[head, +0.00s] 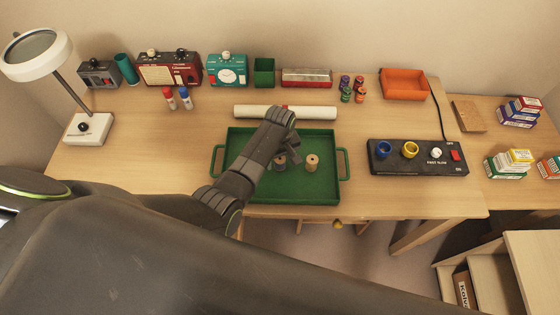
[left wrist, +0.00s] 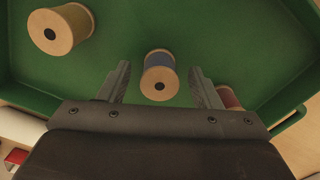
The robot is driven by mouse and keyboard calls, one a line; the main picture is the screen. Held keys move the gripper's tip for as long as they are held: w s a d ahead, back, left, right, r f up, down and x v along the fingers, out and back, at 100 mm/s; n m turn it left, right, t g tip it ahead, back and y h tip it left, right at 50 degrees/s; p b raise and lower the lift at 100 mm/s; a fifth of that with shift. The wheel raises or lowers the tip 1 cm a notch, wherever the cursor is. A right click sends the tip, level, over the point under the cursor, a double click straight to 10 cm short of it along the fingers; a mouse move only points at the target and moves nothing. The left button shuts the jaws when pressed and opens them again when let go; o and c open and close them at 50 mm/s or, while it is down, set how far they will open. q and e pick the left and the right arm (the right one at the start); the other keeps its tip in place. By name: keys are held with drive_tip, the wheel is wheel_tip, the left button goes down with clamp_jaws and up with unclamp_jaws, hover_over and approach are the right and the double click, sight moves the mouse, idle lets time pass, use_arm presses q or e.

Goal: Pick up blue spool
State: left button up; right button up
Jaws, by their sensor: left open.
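The blue spool (left wrist: 159,62) has pale wooden ends and stands in the green tray (head: 330,140). In the left wrist view it sits between the two finger tips, with green tray showing on both sides. It also shows in the head view (head: 280,163), partly under the gripper. My left gripper (head: 287,150) is open above the tray, and nothing is held. A yellowish spool (head: 312,163) stands to the right of the blue one; it is also at upper left in the wrist view (left wrist: 72,22). A red spool (left wrist: 229,97) is partly hidden behind a finger. My right gripper is not seen.
A white roll (head: 315,112) lies just behind the tray. A black panel (head: 415,158) with blue and yellow rings stands to the right. A lamp (head: 88,128) stands at left. Several boxes and devices line the desk's back edge. Bare desk shows left of the tray.

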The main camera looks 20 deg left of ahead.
use_arm(q)
drive_tip(key=shift+f, duration=0.1)
drive_tip(key=c, duration=1.1)
drive_tip(key=shift+o, duration=0.2)
